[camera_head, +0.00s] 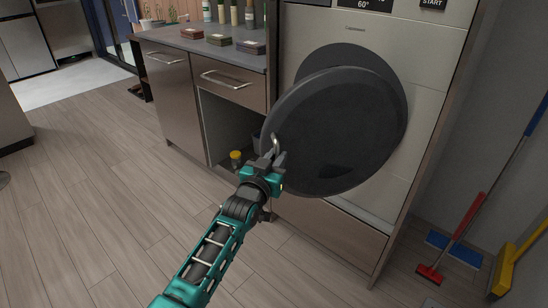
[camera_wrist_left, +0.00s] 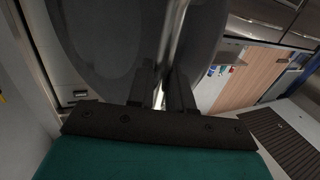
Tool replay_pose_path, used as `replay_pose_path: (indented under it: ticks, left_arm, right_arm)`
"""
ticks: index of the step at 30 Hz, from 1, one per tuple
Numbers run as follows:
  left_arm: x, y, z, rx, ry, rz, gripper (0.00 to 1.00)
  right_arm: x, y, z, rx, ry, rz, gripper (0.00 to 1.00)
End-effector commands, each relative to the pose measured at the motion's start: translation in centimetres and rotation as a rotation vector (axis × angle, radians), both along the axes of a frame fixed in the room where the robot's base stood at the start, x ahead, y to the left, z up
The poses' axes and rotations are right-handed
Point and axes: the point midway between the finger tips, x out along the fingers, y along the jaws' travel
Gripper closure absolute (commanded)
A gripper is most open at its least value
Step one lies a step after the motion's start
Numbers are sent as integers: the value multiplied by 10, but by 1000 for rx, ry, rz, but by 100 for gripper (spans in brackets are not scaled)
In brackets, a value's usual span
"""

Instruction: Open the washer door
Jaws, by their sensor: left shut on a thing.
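The washer (camera_head: 431,68) is a light grey front-loader set in a cabinet in the head view. Its round dark door (camera_head: 340,130) stands ajar, swung out from the front, with part of the dark opening (camera_head: 345,57) showing behind its top edge. My left gripper (camera_head: 275,150) is at the door's left edge, shut on the metal door handle (camera_head: 276,141). In the left wrist view the two dark fingers (camera_wrist_left: 162,90) close around the shiny handle bar (camera_wrist_left: 172,40), beside the dark door (camera_wrist_left: 110,40). My right gripper is not in view.
Left of the washer is a counter (camera_head: 215,48) with small boxes and bottles, drawers and an open cabinet bay (camera_head: 222,120). A red brush (camera_head: 431,273), a blue mop (camera_head: 455,248) and a yellow broom (camera_head: 503,270) stand at the right. The wooden floor (camera_head: 90,180) at left is clear.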

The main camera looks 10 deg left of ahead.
Motion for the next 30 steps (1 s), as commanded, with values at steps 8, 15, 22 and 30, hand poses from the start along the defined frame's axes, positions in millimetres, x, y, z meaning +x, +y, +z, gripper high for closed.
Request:
replay_pose_path:
  ticks: [8,15,22,30]
  left_arm:
    - [0,-9,2,-5,-3,-11,100]
    - [0,-9,3,-5,-3,-11,100]
    - [0,-9,3,-6,-4,-11,71]
    - [0,-7,3,-4,-4,-8,62]
  right_arm:
    - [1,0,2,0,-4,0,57]
    - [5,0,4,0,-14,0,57]
    - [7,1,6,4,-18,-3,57]
    - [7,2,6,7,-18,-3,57]
